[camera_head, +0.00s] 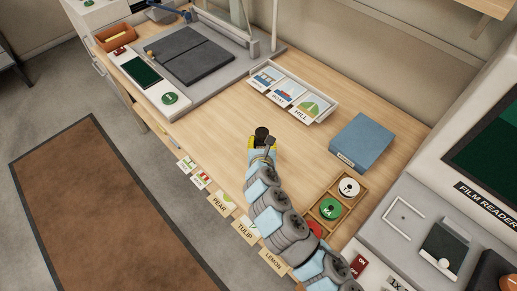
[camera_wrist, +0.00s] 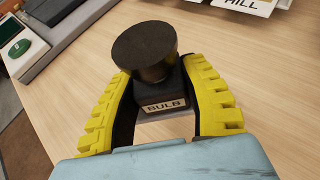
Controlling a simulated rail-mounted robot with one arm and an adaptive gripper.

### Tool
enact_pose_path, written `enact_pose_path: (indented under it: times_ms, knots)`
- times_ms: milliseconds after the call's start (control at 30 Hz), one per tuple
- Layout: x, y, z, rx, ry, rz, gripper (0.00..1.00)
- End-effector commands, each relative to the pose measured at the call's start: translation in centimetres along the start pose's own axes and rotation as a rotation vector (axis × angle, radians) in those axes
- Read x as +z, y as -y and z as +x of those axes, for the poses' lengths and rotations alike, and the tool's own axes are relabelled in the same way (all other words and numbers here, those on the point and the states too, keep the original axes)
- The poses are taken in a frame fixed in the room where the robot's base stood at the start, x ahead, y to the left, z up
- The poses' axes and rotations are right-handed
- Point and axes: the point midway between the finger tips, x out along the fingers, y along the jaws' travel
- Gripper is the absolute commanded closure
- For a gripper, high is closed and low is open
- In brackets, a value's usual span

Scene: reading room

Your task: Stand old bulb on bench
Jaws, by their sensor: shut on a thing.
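The old bulb (camera_wrist: 146,50) shows in the wrist view as a dark part with a round black top and a squarer base labelled "BULB". My gripper (camera_wrist: 160,105) has its two yellow fingers shut on it, one on each side. In the head view the black top of the bulb (camera_head: 262,132) shows at the tip of my gripper (camera_head: 262,145), over the middle of the wooden bench (camera_head: 215,140). The bulb looks upright. I cannot tell whether its base touches the bench, as the underside is hidden.
A picture-card tray (camera_head: 334,113) and a blue box (camera_head: 362,141) stand behind and right. A wooden tray with round reels (camera_head: 330,208) lies right of my arm. Labelled cards (camera_head: 221,203) line the front edge. Bare bench lies left of my gripper.

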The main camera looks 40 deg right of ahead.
Motion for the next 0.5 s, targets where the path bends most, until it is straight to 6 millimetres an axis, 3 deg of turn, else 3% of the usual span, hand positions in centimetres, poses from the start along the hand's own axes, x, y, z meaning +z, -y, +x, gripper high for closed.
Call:
enact_pose_path:
  times_ms: [133,367,500]
  knots:
    - [-0.9,-0.7,1.7,0.001,0.003,0.002,0.94]
    - [-1.4,-1.1,2.6,0.004,0.004,0.001,0.94]
    - [-2.8,-1.1,3.3,0.002,0.001,0.001,0.94]
